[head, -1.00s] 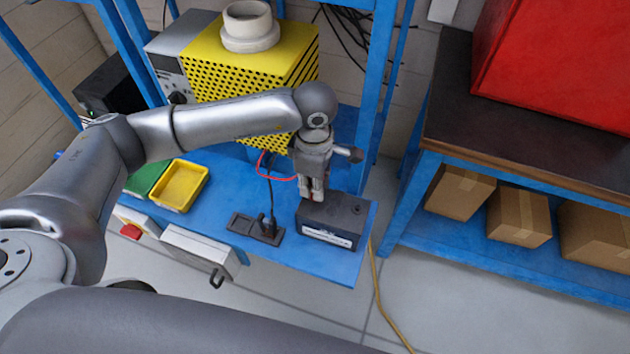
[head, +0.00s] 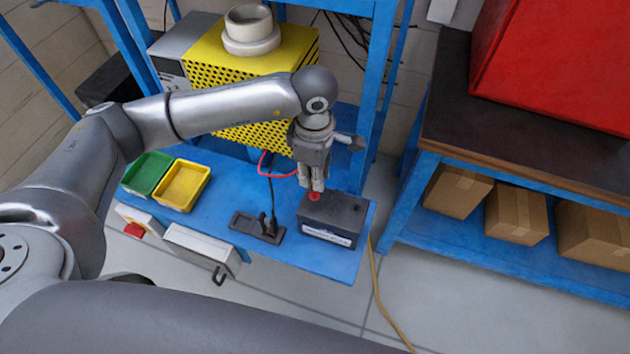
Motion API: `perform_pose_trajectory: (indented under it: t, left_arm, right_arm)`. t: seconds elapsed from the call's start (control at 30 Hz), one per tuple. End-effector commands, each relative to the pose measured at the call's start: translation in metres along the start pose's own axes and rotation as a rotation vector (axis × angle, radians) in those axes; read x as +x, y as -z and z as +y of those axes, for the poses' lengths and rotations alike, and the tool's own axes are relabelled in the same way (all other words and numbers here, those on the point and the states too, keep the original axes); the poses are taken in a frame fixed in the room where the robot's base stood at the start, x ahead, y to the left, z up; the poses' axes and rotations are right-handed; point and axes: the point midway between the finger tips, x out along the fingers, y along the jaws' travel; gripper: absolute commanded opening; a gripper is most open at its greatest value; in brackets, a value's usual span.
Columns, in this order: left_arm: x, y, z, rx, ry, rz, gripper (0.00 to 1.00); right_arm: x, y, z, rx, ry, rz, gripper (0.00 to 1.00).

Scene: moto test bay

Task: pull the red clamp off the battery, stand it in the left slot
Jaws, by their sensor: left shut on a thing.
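The black battery (head: 332,221) with a white label on its front sits at the right end of the blue bench. My left gripper (head: 314,187) points down above the battery's left rear part and is shut on the red clamp (head: 314,196). Only a small red part of the clamp shows below the fingertips. I cannot tell whether it still touches the battery top. A red cable (head: 279,175) curves from behind the gripper to the left. The black slotted holder (head: 243,222) lies left of the battery. A black clamp (head: 267,222) stands in its right slot; the left slot looks empty. My right gripper is not in view.
A green tray (head: 148,174) and a yellow tray (head: 182,186) sit at the bench's left. A yellow perforated box (head: 232,80) stands behind. A blue upright (head: 375,95) is close to the right of the gripper. Bare bench lies between yellow tray and holder.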

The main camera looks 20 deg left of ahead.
Motion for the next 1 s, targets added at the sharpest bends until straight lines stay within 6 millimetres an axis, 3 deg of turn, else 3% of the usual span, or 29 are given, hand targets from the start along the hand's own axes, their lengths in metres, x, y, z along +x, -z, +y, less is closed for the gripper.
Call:
perform_pose_trajectory:
  t: [0.23, 0.67, 1.0]
  left_arm:
    - [-0.011, 0.000, 0.001, 0.000, -0.002, 0.000, 0.00]
    - [-0.013, 0.000, 0.000, 0.000, -0.001, 0.000, 0.00]
    - [-0.031, 0.000, 0.000, 0.000, -0.001, 0.000, 0.00]
  right_arm:
    - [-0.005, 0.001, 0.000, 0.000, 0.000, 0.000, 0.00]
    - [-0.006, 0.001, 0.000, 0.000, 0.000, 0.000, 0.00]
    - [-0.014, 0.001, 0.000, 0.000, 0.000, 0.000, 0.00]
